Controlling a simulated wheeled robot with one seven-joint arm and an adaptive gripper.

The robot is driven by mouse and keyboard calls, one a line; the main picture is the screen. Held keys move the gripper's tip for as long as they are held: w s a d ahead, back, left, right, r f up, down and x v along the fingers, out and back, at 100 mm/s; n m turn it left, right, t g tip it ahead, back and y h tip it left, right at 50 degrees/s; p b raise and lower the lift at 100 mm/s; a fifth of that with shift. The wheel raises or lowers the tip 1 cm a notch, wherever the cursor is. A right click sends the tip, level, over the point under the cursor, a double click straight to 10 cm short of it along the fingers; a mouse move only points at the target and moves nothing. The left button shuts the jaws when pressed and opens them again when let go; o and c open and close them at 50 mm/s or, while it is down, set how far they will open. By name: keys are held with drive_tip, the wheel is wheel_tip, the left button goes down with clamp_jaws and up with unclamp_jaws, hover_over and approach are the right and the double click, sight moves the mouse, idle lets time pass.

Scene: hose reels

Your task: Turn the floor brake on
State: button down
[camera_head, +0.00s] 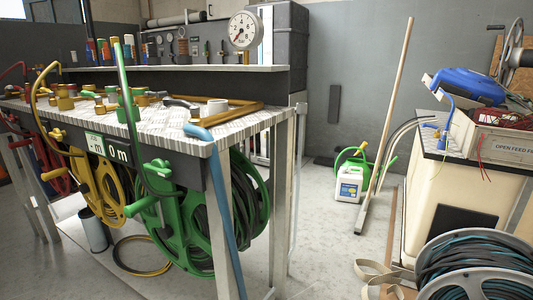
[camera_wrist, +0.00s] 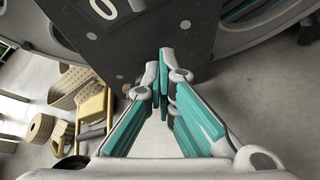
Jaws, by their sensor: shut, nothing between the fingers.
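My gripper (camera_wrist: 163,85) shows in the wrist view with its teal-padded fingers closed together at the tips and nothing between them. Its tips are in front of a dark plate (camera_wrist: 150,40) bearing a white 0 mark; whether they touch it I cannot tell. A grey-rimmed reel (camera_wrist: 235,40) with teal hose is behind the plate. No part is clearly recognisable as the floor brake. In the head view a reel of dark and teal hose (camera_head: 480,265) stands at the lower right, cut off by the frame. My gripper is not in the head view.
A workbench (camera_head: 165,130) with green (camera_head: 180,225) and yellow (camera_head: 100,190) reels fills the left. A yellow frame (camera_wrist: 98,108) and woven beige strap (camera_wrist: 75,88) show left of my gripper. A white jug (camera_head: 348,184) and leaning pole (camera_head: 390,105) stand behind.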

drive_tip(key=shift+s+d+r, duration=0.2)
drive_tip(key=shift+r, duration=0.1)
drive_tip(key=shift+s+a+p, duration=0.5)
drive_tip(key=shift+s+p, duration=0.05)
drive_tip(key=shift+s, duration=0.3)
drive_tip(key=shift+s+a+p, duration=0.5)
drive_tip(key=shift+s+a, duration=0.05)
drive_tip(key=shift+s, duration=0.3)
drive_tip(key=shift+s+a+p, duration=0.5)
drive_tip(key=shift+s+p, duration=0.05)
drive_tip(key=shift+s, duration=0.3)
drive_tip(key=w+d+r+b, duration=0.1)
drive_tip(key=w+d+b, duration=0.1)
drive_tip(key=w, duration=0.4)
drive_tip(key=shift+r+b, duration=0.25)
drive_tip(key=shift+b, duration=0.35)
drive_tip(key=shift+w+a+f, duration=0.1)
drive_tip(key=shift+a+f, duration=0.15)
drive_tip(key=shift+f, duration=0.3)
drive_tip(key=shift+d+f, duration=0.15)
drive_tip(key=shift+d, duration=0.1)
idle(0.6)
